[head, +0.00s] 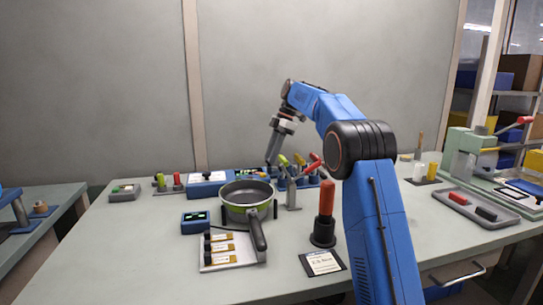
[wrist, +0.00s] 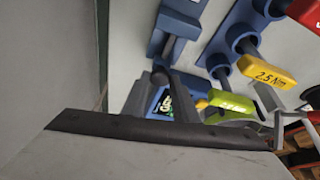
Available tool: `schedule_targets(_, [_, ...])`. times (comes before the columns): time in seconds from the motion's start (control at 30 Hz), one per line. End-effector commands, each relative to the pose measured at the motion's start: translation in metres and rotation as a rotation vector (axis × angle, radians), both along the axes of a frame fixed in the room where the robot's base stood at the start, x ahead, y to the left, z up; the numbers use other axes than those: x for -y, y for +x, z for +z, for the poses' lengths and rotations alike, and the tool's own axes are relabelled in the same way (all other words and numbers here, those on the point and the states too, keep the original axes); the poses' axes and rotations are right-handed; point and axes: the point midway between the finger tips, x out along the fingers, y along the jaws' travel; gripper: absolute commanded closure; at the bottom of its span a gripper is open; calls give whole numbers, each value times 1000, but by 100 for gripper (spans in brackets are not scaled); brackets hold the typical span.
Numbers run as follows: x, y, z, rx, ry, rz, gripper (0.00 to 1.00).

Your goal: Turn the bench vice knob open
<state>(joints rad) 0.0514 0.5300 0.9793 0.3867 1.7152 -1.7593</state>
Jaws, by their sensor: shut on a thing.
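My gripper (head: 270,160) reaches down at the back of the bench, beside the row of coloured tool handles. The contact itself is partly hidden. The green handle also shows in the head view (head: 282,160). A pale green bench device (head: 468,142) with a red-tipped lever stands at the right end, far from my gripper.
A yellow handle marked 2.5 Nm (wrist: 268,73) and a red handle (wrist: 306,12) stand close by. A pan (head: 233,212), a dark stand with a red grip (head: 326,204) and a grey tray (head: 460,203) are on the bench. The bench's front left is clear.

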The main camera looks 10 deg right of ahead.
Motion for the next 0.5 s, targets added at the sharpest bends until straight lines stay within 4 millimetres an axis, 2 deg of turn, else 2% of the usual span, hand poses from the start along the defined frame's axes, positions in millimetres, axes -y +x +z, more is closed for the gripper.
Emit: schedule_targets(0.5, [1, 1, 0, 2, -2, 72, 96])
